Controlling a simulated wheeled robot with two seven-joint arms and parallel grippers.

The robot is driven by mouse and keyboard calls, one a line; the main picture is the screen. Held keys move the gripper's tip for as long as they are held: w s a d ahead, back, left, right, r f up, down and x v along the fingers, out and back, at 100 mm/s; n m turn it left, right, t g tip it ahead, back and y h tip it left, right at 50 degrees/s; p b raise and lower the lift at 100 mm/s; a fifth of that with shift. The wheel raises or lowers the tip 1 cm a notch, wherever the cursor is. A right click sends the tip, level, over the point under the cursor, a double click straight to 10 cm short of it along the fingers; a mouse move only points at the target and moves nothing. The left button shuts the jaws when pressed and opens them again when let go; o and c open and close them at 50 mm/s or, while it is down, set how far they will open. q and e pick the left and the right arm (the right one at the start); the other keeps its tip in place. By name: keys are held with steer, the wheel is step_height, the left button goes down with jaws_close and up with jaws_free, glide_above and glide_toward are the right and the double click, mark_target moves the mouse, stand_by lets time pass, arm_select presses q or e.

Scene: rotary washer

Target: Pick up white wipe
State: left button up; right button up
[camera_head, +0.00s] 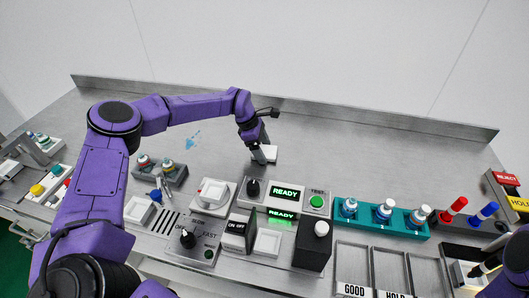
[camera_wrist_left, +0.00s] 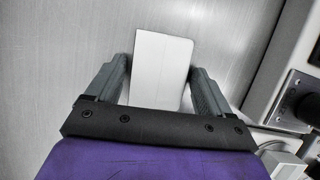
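The white wipe (camera_head: 271,152) is a small flat pale piece on the metal bench, behind the READY panel. My left gripper (camera_head: 260,154) points down at it and hides part of it in the head view. In the left wrist view the wipe (camera_wrist_left: 160,68) lies between the two grey fingers of the left gripper (camera_wrist_left: 158,82). The fingers are apart, one on each side of it, and no firm grip shows. My right gripper (camera_head: 484,269) is partly in view at the lower right edge, and its finger state is unclear.
The READY panel (camera_head: 286,193) and a dial box (camera_head: 188,240) stand in front of the left gripper. A teal rack (camera_head: 375,222) with several bottles is to the right. Red and blue markers (camera_head: 470,215) stand farther right. The bench behind is mostly clear, up to a low back rim.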

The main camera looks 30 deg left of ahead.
arm_select(q)
steer(key=c, duration=0.7)
